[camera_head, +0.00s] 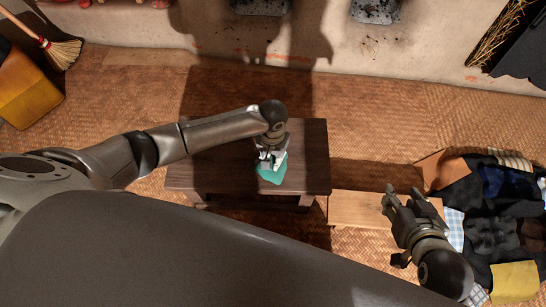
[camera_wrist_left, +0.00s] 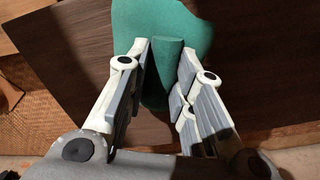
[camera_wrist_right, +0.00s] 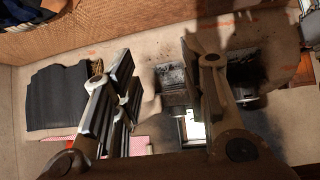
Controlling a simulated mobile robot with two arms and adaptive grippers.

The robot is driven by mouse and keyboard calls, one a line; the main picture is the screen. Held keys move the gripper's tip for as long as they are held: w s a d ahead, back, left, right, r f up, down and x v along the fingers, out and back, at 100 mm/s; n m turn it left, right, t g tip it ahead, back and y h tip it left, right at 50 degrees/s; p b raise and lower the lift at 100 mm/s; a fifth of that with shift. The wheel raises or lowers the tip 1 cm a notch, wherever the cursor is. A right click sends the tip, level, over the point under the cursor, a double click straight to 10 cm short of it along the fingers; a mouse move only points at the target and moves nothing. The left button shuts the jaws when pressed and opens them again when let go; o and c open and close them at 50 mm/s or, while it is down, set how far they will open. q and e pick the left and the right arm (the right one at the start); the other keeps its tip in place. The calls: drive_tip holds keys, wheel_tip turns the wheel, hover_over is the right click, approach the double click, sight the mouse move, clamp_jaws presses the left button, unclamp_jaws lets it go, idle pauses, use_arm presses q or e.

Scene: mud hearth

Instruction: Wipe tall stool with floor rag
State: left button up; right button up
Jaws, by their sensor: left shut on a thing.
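A teal green rag (camera_head: 273,176) lies against the top of a dark brown wooden stool (camera_head: 228,175) in the middle of the head view. My left gripper (camera_head: 268,160) is over that stool top, shut on the rag. In the left wrist view, a raised fold of the rag (camera_wrist_left: 167,62) is between the two fingers (camera_wrist_left: 165,72), and the rest spreads beyond the fingertips over the dark wood (camera_wrist_left: 250,60). My right gripper (camera_head: 394,194) is open and empty, above a lower light wooden stool (camera_head: 352,208). Its fingers (camera_wrist_right: 158,75) also stand apart in the right wrist view.
A heap of dark and patterned cloths (camera_head: 495,215) lies on the woven mat (camera_head: 420,120) at the right. A broom (camera_head: 62,52) and a yellow container (camera_head: 28,90) stand at the left. Mat is clear between the dark stool and the back wall.

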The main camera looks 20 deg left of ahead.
use_arm(q)
drive_tip(key=shift+r+p, duration=0.35)
drive_tip(key=shift+p, duration=0.05)
drive_tip(key=shift+r+p, duration=0.25)
drive_tip(key=shift+p, duration=0.05)
drive_tip(key=shift+r+p, duration=0.3)
drive_tip(key=shift+p, duration=0.05)
drive_tip(key=shift+r+p, duration=0.45)
drive_tip(key=shift+p, duration=0.1)
drive_tip(key=shift+r+p, duration=0.65)
drive_tip(key=shift+p, duration=0.15)
drive_tip(key=shift+r+p, duration=0.2)
drive_tip(key=shift+p, duration=0.1)
use_arm(e)
drive_tip(key=s+d+f+g+h, duration=0.1)
drive_tip(key=s+d+f+g, duration=0.3)
drive_tip(key=s, duration=0.5)
wheel_tip(320, 180, down, 3)
drive_tip(key=shift+s+d+r+g, duration=0.2)
drive_tip(key=shift+s+d+g, duration=0.1)
drive_tip(key=shift+g, duration=0.7)
